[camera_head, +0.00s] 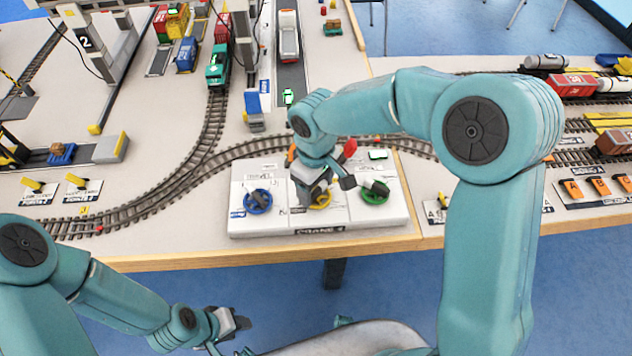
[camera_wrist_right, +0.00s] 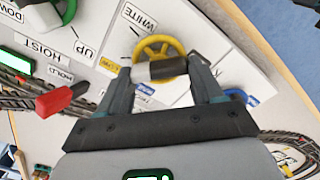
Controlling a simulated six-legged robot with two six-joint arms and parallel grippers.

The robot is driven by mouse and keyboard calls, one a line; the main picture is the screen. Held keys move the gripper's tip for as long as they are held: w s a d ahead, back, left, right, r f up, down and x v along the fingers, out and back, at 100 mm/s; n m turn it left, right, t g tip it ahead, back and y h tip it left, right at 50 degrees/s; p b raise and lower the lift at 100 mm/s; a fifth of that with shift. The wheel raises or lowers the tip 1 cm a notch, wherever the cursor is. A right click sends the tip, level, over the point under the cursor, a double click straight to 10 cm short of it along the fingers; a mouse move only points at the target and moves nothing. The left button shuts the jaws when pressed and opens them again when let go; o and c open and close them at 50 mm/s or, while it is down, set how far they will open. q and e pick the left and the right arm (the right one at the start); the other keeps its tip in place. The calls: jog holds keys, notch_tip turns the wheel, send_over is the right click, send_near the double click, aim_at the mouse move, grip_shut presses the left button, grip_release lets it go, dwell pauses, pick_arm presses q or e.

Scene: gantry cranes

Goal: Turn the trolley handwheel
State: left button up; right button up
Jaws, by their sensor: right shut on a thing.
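The crane panel (camera_head: 350,235) carries three handwheels in a row: blue (camera_head: 258,200), yellow (camera_head: 321,201) and green (camera_head: 374,193). My right gripper (camera_head: 318,188) is over the yellow handwheel and hides much of it. In the right wrist view the yellow handwheel (camera_wrist_right: 160,45) shows behind its dark and pale handle (camera_wrist_right: 160,70), and the fingers of my right gripper are shut on that handle. Labels by the wheels read WHITE, and HOIST with UP and DOWN by the green wheel. My left gripper (camera_head: 232,322) hangs low before the table; its jaw opening is unclear.
A red-tipped lever (camera_head: 349,149) stands behind the wheels and shows in the right wrist view (camera_wrist_right: 60,100). Model rail track (camera_head: 190,175) curves behind the panel. Toy wagons and trucks (camera_head: 217,65) stand farther back. The table's front edge (camera_head: 190,262) runs before the panel.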

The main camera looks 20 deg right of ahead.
jog(key=shift+n, duration=0.8)
jog(key=o, duration=1.1)
jog(key=shift+c, duration=0.2)
notch_tip(320, 180, up, 16)
jog(key=p, duration=0.1)
jog(key=shift+r+p, duration=0.2)
jog(key=shift+p, duration=0.2)
